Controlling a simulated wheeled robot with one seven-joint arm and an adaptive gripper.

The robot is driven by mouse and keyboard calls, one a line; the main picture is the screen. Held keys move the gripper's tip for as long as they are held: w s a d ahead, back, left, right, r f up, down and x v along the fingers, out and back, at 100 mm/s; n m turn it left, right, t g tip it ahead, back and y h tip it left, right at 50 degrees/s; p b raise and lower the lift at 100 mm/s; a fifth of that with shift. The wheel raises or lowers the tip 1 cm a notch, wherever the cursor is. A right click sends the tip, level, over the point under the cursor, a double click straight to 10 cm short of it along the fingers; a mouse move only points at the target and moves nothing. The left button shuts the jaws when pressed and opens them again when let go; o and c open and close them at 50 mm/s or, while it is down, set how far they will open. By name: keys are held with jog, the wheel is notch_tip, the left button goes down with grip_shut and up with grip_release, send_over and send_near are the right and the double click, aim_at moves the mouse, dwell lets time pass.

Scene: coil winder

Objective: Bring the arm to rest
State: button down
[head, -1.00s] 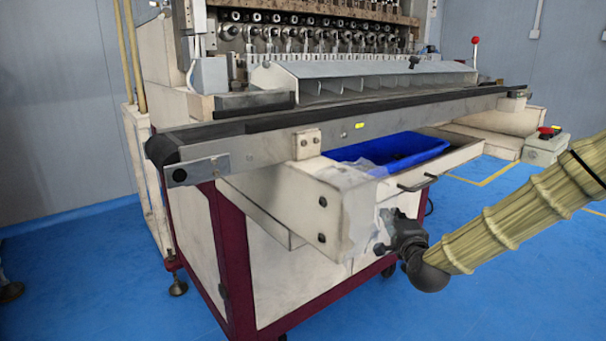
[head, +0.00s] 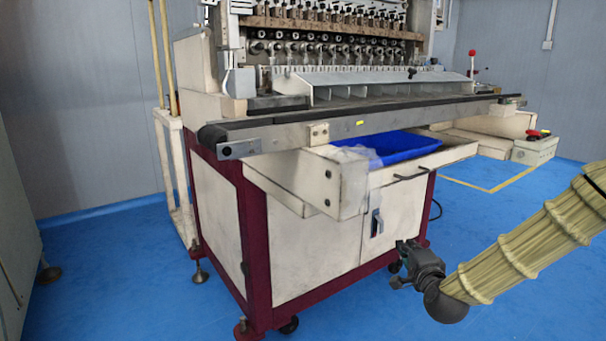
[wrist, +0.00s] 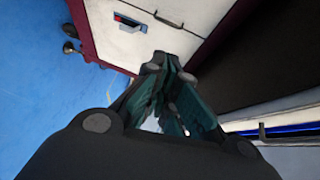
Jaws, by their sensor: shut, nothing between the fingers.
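My gripper (head: 398,281) is at the lower right of the head view, at the end of my arm in its ribbed tan sleeve. It is in front of the coil winder's cabinet (head: 310,245), low near the cabinet's right front corner. In the wrist view the fingers (wrist: 160,62) meet at their tips and hold nothing. I cannot tell the exact gap between the gripper and the cabinet.
The coil winder has an open drawer (head: 345,190) with a blue bin (head: 410,147) in it, above my gripper. A long rail (head: 370,123) runs across the front. A control box (head: 535,150) stands at the right. Blue floor (head: 130,270) is clear at the left.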

jog(key=s+a+f+n+g+p, duration=0.1)
jog(key=s+a+f+n+g, duration=0.15)
jog(key=s+f, duration=0.5)
jog(key=s+a+f+n+g+y, duration=0.1)
jog(key=s+f+n+g, duration=0.3)
jog(key=f, duration=0.7)
jog(key=s+a+f+n+g+p, duration=0.1)
jog(key=s+a+f+n+g, duration=0.1)
jog(key=s+f, duration=0.6)
jog(key=s+f+n+g+h+p, duration=0.1)
jog(key=s+f+n+g, duration=0.45)
jog(key=s, duration=0.85)
jog(key=s+f+n+g+p, duration=0.1)
jog(key=s+f+n+g, duration=0.15)
jog(key=s+f, duration=0.9)
jog(key=s+r+p, duration=0.2)
jog(key=r+p, duration=1.7)
jog(key=r, duration=0.1)
jog(key=s+r+p, duration=0.2)
jog(key=r+p, duration=1.7)
jog(key=r, duration=0.2)
jog(key=shift+d+r, duration=0.15)
jog(key=shift+d, duration=0.1)
